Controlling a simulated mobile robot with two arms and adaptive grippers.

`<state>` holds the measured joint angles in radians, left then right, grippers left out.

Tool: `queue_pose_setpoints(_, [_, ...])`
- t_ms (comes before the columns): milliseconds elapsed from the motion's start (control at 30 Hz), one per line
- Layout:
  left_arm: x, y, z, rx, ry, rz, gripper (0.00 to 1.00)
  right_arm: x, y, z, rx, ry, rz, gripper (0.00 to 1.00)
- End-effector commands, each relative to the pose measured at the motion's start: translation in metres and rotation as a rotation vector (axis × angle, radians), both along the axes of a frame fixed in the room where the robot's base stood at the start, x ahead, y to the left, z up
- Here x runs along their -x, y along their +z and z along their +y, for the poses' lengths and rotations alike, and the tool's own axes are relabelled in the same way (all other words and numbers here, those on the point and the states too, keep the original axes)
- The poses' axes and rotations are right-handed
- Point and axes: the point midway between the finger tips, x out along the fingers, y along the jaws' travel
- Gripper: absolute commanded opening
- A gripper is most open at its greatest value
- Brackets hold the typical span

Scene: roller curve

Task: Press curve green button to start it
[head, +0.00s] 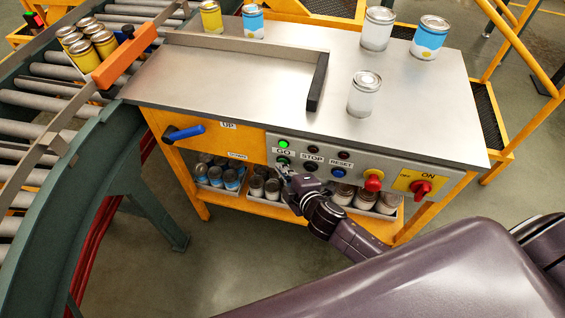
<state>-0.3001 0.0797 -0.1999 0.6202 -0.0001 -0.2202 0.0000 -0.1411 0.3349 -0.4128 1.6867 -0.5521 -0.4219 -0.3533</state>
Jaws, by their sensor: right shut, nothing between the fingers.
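The control panel (391,176) runs along the front of the metal-topped table. The green GO button (283,161) is at its left end, below a lit green lamp (283,144) and the GO label. My right gripper (284,170) is shut and empty, with its fingertips at the lower edge of the green button. I cannot tell whether they touch it. My left gripper is not in view.
STOP (311,166) and blue RESET (339,172) buttons, a red knob (373,180) and a red ON/OFF switch (421,188) sit to the right. A blue lever (185,132) is left. Cans stand on the table (425,110), the lower shelf and the roller curve (40,130).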

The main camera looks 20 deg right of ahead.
Motion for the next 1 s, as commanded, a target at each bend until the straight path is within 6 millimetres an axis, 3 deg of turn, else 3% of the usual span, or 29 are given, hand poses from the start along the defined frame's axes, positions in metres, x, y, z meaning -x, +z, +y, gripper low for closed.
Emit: queue_pose_setpoints(1000, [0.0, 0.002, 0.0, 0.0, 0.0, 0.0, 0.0, 0.014, 0.0, 0.009, 0.001, -0.001, -0.001, 0.0])
